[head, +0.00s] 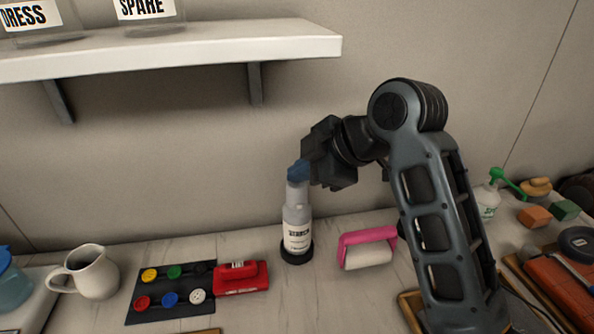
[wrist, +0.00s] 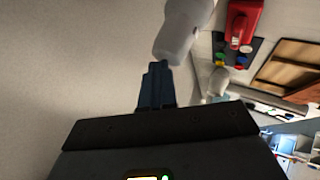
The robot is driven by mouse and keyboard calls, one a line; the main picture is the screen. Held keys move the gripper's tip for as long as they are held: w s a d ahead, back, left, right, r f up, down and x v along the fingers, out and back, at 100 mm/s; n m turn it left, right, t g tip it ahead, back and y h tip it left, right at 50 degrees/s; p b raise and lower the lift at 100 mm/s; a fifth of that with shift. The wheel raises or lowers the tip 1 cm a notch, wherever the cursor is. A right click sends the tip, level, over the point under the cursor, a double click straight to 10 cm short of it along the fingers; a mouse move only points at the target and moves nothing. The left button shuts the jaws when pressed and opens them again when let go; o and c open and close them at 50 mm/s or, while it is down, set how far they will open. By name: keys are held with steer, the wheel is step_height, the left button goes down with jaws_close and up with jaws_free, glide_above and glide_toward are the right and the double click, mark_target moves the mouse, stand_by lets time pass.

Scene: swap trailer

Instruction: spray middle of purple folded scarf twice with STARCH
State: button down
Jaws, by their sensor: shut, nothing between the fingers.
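A grey-white bottle (head: 297,232) stands upright in a black round base on the counter near the wall. Its label has dark lettering too blurred to read surely, perhaps STARCH. My gripper (head: 298,171) is shut, with its blue fingers at the bottle's top; I cannot tell whether they touch it. In the wrist view the shut blue fingers (wrist: 154,84) point up, close beside the pale bottle (wrist: 184,28). Another bottle with a green spray head (head: 488,200) stands at the right, partly behind my arm. I see no purple scarf in either view.
Left of the bottle are a red block-like item (head: 241,278), a dark board with coloured knobs (head: 160,312) and a cream pitcher (head: 92,272). A pink-handled roller (head: 366,250) lies to its right. A white shelf (head: 200,50) overhangs the counter at upper left.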

mark_target(301, 184)
steer(key=shift+r+p, duration=1.6)
steer(key=shift+r, duration=0.7)
